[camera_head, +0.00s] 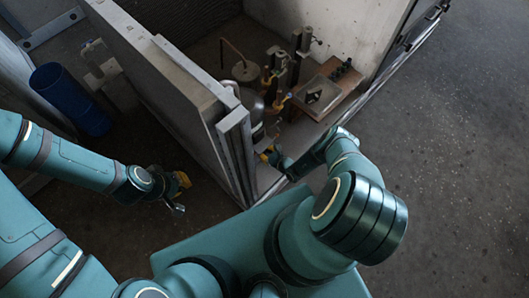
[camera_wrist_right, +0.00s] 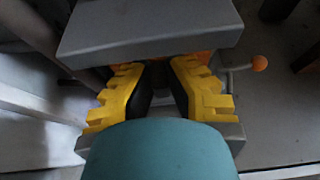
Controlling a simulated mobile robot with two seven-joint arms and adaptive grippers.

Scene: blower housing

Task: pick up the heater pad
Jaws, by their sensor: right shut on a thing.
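My right gripper (camera_wrist_right: 160,72) has its two yellow fingers in the right wrist view, reaching under a grey block (camera_wrist_right: 150,25). Its fingertips are shut on an orange piece (camera_wrist_right: 203,57), which looks like the heater pad; only a sliver shows and the block hides the rest. In the head view my right gripper (camera_head: 268,156) is inside the housing's opening, partly hidden by the panel's edge and my own arm. My left gripper (camera_head: 180,193) hangs outside the panel at the left, over the floor; its finger opening is too small to read.
A tall panel wall (camera_head: 175,85) stands between my two arms. Inside the enclosure are a wooden board (camera_head: 343,98) with fittings and several upright tools. A lever with an orange knob (camera_wrist_right: 259,63) is close right of my right fingers. A blue barrel (camera_head: 70,98) stands at the left.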

